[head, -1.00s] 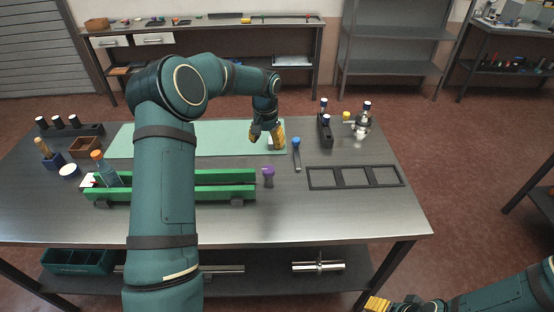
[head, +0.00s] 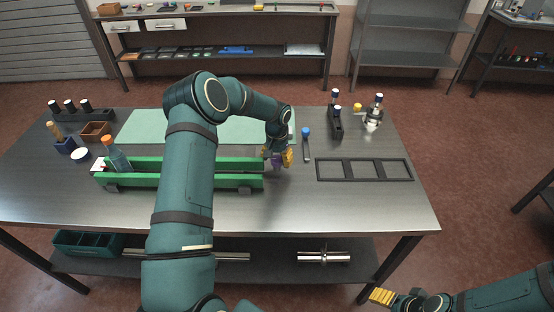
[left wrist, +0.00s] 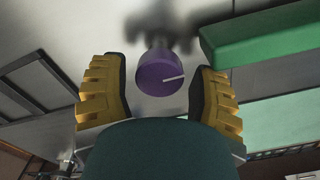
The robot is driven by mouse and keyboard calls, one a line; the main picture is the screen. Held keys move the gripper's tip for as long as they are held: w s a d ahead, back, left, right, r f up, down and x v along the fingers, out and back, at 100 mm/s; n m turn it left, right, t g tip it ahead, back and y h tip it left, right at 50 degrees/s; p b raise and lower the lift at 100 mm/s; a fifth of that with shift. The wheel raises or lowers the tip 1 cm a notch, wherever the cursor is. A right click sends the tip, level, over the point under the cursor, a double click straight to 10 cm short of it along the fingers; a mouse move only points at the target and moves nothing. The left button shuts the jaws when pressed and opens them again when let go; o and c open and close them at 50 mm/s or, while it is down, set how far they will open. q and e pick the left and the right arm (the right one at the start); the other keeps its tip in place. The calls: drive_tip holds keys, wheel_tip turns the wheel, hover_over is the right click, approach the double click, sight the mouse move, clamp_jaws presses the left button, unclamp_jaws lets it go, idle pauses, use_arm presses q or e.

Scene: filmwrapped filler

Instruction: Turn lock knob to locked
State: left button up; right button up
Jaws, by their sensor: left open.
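The purple lock knob (head: 277,160) stands at the right end of the green rails on the table. In the left wrist view the knob (left wrist: 160,74) shows its round purple face with a white pointer line running toward the right. My left gripper (head: 279,157) is open, with its yellow fingers on either side of the knob. In the left wrist view the left gripper (left wrist: 160,98) shows a gap between each finger and the knob. My right gripper (head: 382,296) is at the bottom right, away from the table; its jaw opening is unclear.
The green rails (head: 190,180) lie left of the knob, with a bottle (head: 117,157) at their far left end. A blue-topped tool (head: 306,142) and a black three-slot frame (head: 364,169) lie to the right. The table front (head: 330,212) is clear.

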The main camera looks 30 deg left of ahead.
use_arm(q)
drive_tip(key=shift+f, duration=0.2)
drive_tip(key=c, duration=0.9)
drive_tip(key=shift+c, duration=0.2)
